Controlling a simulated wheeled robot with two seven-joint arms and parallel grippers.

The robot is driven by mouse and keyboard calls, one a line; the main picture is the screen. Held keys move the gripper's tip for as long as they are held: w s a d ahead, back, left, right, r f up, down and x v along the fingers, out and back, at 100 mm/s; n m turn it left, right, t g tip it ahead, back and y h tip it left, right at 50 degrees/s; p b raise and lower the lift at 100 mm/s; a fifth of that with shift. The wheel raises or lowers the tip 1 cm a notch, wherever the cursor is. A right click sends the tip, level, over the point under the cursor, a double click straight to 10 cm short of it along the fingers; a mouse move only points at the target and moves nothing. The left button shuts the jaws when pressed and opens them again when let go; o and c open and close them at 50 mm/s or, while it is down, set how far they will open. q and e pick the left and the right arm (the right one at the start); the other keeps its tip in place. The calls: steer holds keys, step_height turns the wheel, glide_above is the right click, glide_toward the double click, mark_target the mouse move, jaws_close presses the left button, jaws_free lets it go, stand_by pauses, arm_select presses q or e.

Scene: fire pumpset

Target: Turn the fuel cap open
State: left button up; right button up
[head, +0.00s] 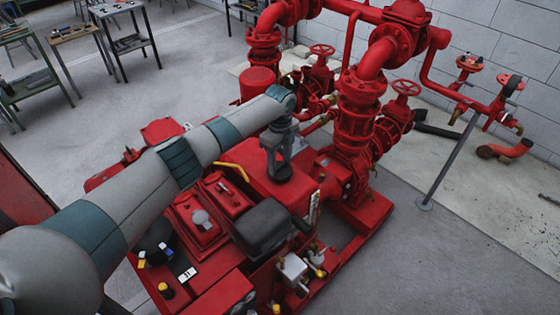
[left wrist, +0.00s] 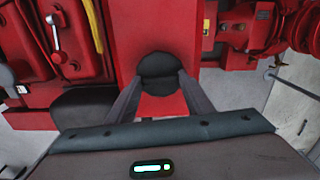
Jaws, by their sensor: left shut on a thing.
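The fuel cap (left wrist: 159,72) is a round black cap on top of a red tank (left wrist: 150,25) in the left wrist view. My left gripper (left wrist: 159,88) reaches down over it, with one finger on each side, and is shut on the cap. In the head view my left gripper (head: 279,165) points straight down at the red tank (head: 255,165), with the dark cap (head: 280,173) at its tip. Part of the cap is hidden by the gripper there. The cap looks seated on the tank. My right gripper is not in view.
A black box-shaped part (head: 263,228) and a yellow handle (head: 231,169) lie close to the cap. Tall red pipes and valves (head: 357,120) stand just behind it. Work tables (head: 75,35) with tools stand at the far left. Open floor (head: 460,250) lies at the right.

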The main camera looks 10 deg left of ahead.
arm_select(q)
steer(key=n+p, duration=0.2)
steer(key=n, duration=0.2)
steer(key=shift+r+n, duration=0.15)
steer(key=shift+n, duration=0.25)
steer(key=n+p, duration=0.2)
steer(key=n, duration=0.2)
steer(key=n+p, duration=0.2)
steer(key=n, duration=0.3)
steer(key=shift+n, duration=0.3)
steer(key=shift+n+p, duration=0.6)
steer(key=shift+n, duration=0.6)
steer(key=shift+w, duration=0.1)
steer(key=o, duration=1.1)
steer(key=shift+c, duration=0.2)
